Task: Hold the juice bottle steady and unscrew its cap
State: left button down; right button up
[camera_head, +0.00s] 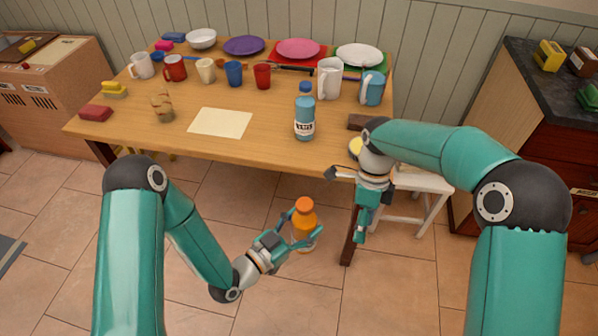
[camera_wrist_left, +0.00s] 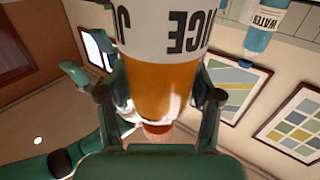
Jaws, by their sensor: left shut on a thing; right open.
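The juice bottle (camera_head: 303,221) is orange with an orange cap (camera_head: 305,204) on top, held upright in the air in front of the table. My left gripper (camera_head: 304,229) is shut around its body. In the left wrist view, which is upside down, the bottle (camera_wrist_left: 160,85) fills the middle between the fingers, with its white JUICE label at the top edge and its cap (camera_wrist_left: 157,128) low in the picture. My right gripper (camera_head: 347,205) is open and empty, to the right of the bottle and apart from it, near the table's front right corner.
The wooden table (camera_head: 170,130) holds a blue water bottle (camera_head: 305,115), a paper sheet (camera_head: 220,122), several mugs, plates and a white pitcher (camera_head: 329,78). A white stool (camera_head: 420,183) stands right of the table. The floor in front is clear.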

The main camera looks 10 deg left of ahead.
aim_at(300, 201)
jog(key=a+r+n+t, duration=0.1)
jog(key=a+r, duration=0.3)
jog(key=r, duration=0.1)
jog(key=a+r+t, duration=0.1)
jog(key=a+r, duration=0.3)
jog(key=a, duration=0.1)
jog(key=w+a+r+n+t, duration=0.1)
jog(key=a+r, duration=0.4)
jog(key=shift+w+a+r+n+t, duration=0.1)
jog(key=shift+a+r+n+t, duration=0.05)
jog(key=shift+r+n+t, duration=0.2)
jog(key=shift+a+f, duration=0.1)
jog(key=shift+a, duration=0.1)
jog(key=shift+f, duration=3.9)
